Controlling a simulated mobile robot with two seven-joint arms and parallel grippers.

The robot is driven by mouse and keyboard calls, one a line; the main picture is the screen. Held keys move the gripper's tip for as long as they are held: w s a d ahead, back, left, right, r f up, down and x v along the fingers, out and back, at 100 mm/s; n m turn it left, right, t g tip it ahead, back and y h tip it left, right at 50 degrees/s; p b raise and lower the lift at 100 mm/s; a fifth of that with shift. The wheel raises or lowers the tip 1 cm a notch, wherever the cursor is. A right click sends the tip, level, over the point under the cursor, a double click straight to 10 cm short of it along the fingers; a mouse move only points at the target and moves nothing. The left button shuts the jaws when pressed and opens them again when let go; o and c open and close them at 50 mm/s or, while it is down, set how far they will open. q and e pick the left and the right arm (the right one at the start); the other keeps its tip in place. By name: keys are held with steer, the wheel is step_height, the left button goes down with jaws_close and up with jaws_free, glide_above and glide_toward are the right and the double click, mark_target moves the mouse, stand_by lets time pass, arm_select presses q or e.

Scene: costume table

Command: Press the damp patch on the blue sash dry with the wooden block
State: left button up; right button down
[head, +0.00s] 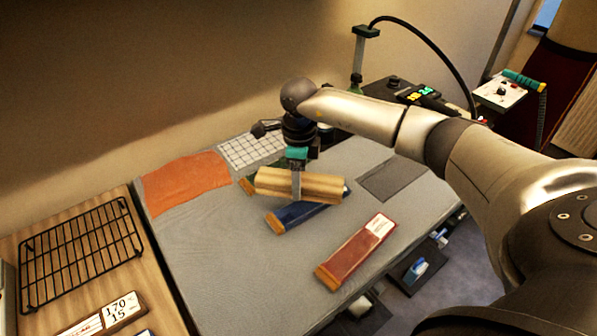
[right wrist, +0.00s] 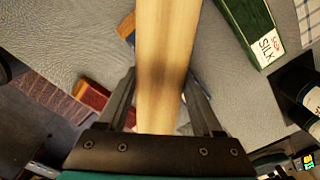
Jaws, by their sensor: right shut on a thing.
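The wooden block (head: 325,187) is a long pale bar, held crosswise by my right gripper (head: 296,190). In the right wrist view the block (right wrist: 165,40) runs between the two fingers, with a darker band across its grain. The blue sash (head: 302,212) is a folded strip with gold ends, lying on the grey table cover beneath the block. The block hides part of it; I cannot tell whether they touch. No damp patch can be made out on the visible part. My left gripper is not in view.
A red sash (head: 358,254) lies front right, and a green sash (right wrist: 243,22) lies beyond the block. An orange cloth (head: 183,182) and white grid (head: 252,150) lie at the back left. A wire rack (head: 80,250) is far left.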

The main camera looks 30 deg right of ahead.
steer(key=shift+r+p, duration=0.65)
steer(key=shift+r, duration=0.4)
stand_by(0.5)
steer(key=shift+a+r+n, duration=0.1)
steer(key=shift+a+n, duration=0.45)
steer(key=shift+n, duration=0.05)
steer(key=s+a+r+n+b, duration=0.4)
steer(key=s+a+n+b, duration=0.4)
steer(key=n, duration=1.7)
steer(key=s+a, duration=0.3)
steer(key=a, duration=0.2)
steer(key=shift+s+a+n, duration=0.2)
steer(key=shift+s+n, duration=0.05)
steer(key=shift+n, duration=0.05)
